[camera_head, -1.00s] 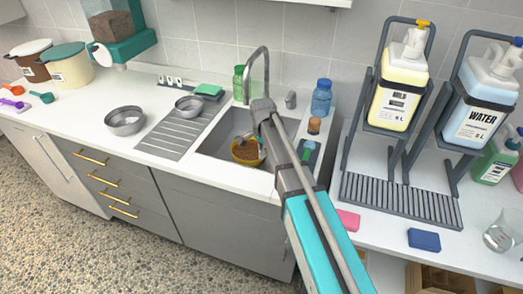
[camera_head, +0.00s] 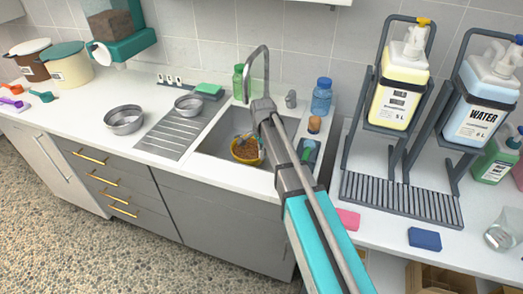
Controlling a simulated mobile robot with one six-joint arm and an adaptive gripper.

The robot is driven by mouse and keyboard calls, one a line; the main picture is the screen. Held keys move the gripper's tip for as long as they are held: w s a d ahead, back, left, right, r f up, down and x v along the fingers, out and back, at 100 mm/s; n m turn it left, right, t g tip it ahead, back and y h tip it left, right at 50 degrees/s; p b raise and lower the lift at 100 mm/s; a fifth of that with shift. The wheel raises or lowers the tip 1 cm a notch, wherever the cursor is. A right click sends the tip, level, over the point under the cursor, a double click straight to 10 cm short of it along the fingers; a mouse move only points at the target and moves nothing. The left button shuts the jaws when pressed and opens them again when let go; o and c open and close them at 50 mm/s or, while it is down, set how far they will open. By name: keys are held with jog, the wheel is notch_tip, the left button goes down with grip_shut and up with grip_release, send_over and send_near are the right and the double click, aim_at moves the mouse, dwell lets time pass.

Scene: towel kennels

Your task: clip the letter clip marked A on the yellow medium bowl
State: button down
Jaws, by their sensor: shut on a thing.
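The yellow bowl (camera_head: 237,154) stands in the sink with brown contents in it. My gripper (camera_head: 251,137) is down in the sink at the bowl's far rim, partly hidden by my arm. It is shut on a small pale thing, too small to identify; I cannot tell whether this touches the rim. Several small white letter clips (camera_head: 170,79) stand on a dark strip at the back of the counter, left of the sink. Their letters are too small to read.
The faucet (camera_head: 265,60) arches over the sink beside my arm. Two metal bowls (camera_head: 124,119) stand left, one on the drainboard. A green bottle (camera_head: 238,80) and a blue bottle (camera_head: 321,97) stand behind the sink. Dispensers (camera_head: 398,100) stand right.

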jog(key=shift+f, duration=0.15)
dwell(0.6)
jog(key=c, duration=0.7)
grip_release()
jog(key=o, duration=0.5)
jog(key=shift+c, duration=0.2)
jog(key=shift+r+p, duration=2.4)
jog(key=shift+r, duration=0.1)
